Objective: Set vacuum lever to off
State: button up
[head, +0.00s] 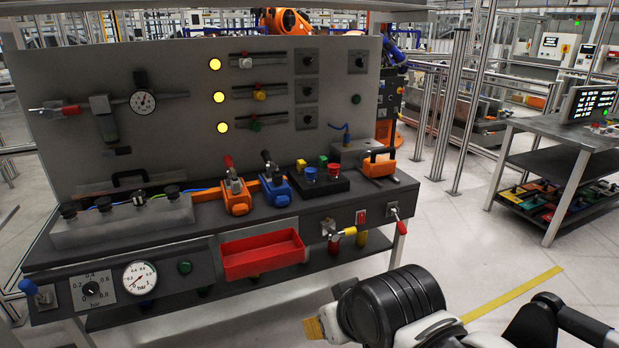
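No label that I can read marks which lever is the vacuum lever. On the bench's front face, a lever with a yellow grip (348,231) points right, and a red-tipped lever (395,212) is at the right end. On the bench top stand an orange unit with a red-handled lever (229,163) and a blue unit with a black-handled lever (267,157).
A red tray (262,255) is on the bench front, with a pressure gauge (140,278) and dial (91,289) to its left. Three yellow lamps light the panel. A side table (560,130) stands at right. The floor between is clear.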

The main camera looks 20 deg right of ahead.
aim_at(28, 288)
jog(key=i+l+u, duration=0.15)
jog(key=u, duration=0.15)
jog(key=i+l+u, duration=0.75)
jog(key=l+u, duration=0.2)
jog(key=i+l+u, duration=0.15)
jog(key=l+u, duration=0.15)
jog(key=i+l+u, duration=0.1)
jog(key=l+u, duration=0.2)
jog(key=l, duration=0.15)
jog(key=l+u, duration=0.65)
jog(key=l, duration=0.2)
